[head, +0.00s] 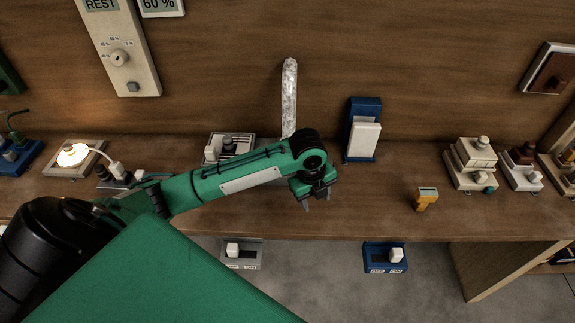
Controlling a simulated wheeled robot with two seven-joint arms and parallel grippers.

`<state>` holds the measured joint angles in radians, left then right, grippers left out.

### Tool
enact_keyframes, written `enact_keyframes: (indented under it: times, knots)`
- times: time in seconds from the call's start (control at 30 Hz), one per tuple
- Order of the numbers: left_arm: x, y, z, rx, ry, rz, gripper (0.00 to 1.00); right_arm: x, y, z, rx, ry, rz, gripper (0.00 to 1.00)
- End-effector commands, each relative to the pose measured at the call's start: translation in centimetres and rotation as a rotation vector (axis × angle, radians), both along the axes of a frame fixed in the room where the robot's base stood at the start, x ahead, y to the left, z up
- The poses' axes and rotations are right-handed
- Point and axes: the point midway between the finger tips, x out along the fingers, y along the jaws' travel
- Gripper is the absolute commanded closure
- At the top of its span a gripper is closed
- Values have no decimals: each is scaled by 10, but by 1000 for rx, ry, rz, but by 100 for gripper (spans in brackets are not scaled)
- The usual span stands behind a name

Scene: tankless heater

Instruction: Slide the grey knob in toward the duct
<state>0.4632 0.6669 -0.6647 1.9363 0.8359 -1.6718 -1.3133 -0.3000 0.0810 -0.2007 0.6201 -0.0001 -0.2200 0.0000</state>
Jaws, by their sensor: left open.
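A silvery, crinkled duct (289,95) runs up the wooden back wall from behind my left arm. Its lower end is hidden by the arm. My left gripper (317,202) is open, points downward, and is empty in front of the duct's base, above the table's front part. I cannot make out for certain which part is the grey knob; it may be hidden behind my arm and gripper. A grey device (214,149) with small knobs stands left of the duct, partly covered by my arm. My right gripper is not in view.
A blue holder with a white panel (364,140) stands right of the duct. White devices (470,165) stand at right, a lit lamp (72,155) at left. Grey and blue slider boxes (375,264) hang below the front edge.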

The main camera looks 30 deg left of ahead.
Motion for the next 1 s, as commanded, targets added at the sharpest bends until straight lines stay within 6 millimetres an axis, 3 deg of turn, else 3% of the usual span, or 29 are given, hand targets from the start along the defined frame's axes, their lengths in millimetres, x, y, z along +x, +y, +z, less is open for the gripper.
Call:
enact_keyframes:
  times: [0.2, 0.4, 0.6, 0.77, 1.0]
  knots:
    - [42, 60, 49, 104, 27, -252, 51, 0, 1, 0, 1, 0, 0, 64]
    - [64, 110, 93, 142, 61, -417, 51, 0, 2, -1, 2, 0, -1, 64]
    - [71, 134, 117, 146, 77, -494, 51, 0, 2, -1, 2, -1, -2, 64]
    - [71, 137, 111, 144, 83, -506, 51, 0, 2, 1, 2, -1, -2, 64]
    - [70, 137, 69, 144, 84, -504, 51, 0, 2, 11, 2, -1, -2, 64]
